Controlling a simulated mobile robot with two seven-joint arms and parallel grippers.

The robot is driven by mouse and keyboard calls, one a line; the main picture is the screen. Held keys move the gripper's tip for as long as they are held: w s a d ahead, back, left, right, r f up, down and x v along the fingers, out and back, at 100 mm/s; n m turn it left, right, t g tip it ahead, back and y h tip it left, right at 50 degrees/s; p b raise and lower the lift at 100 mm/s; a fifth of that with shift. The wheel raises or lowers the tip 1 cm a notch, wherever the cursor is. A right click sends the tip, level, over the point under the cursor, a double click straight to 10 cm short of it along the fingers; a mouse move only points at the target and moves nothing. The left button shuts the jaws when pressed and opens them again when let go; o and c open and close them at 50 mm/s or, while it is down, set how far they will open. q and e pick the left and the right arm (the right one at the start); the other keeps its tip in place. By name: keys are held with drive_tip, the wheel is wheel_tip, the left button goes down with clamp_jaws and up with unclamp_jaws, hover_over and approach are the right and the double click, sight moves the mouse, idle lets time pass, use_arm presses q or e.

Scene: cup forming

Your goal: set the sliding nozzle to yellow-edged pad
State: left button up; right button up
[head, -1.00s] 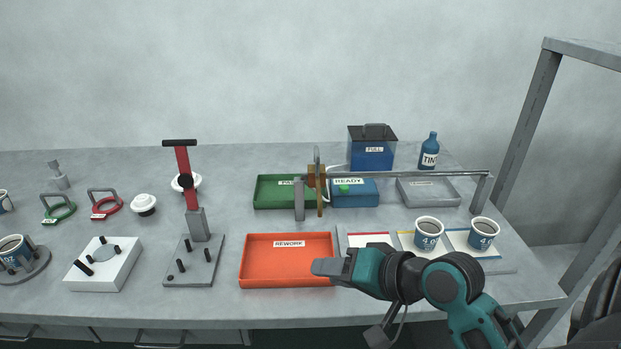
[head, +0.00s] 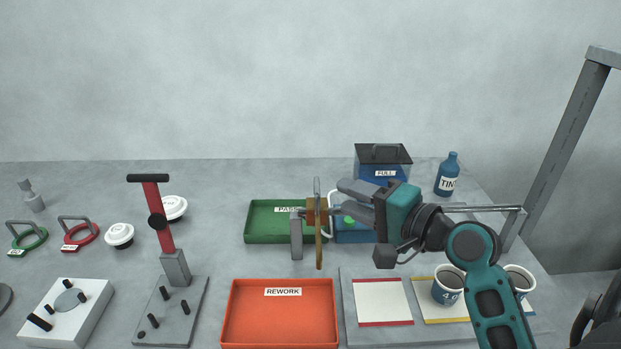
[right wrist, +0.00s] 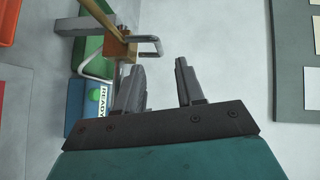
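The sliding nozzle (head: 317,210), a brown block with a tall thin bar, sits at the left end of the metal rail (head: 485,209), beside the grey left post. In the right wrist view its orange-brown block (right wrist: 124,50) carries a grey loop handle (right wrist: 153,46). The yellow-edged pad (head: 428,313) lies at the front right, with a coffee cup (head: 447,286) on it. My right gripper (head: 346,203) is just right of the nozzle, fingers pointing at it. In the right wrist view the fingers (right wrist: 158,72) are apart and empty, the handle beyond their tips. My left gripper is out of view.
A red-edged pad (head: 382,300) lies left of the yellow-edged one. A second cup (head: 521,278) stands at the right, partly behind my arm.

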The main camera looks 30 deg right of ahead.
drive_tip(key=x, duration=1)
drive_tip(key=shift+w, duration=0.25)
drive_tip(key=shift+c, duration=0.4)
clamp_jaws()
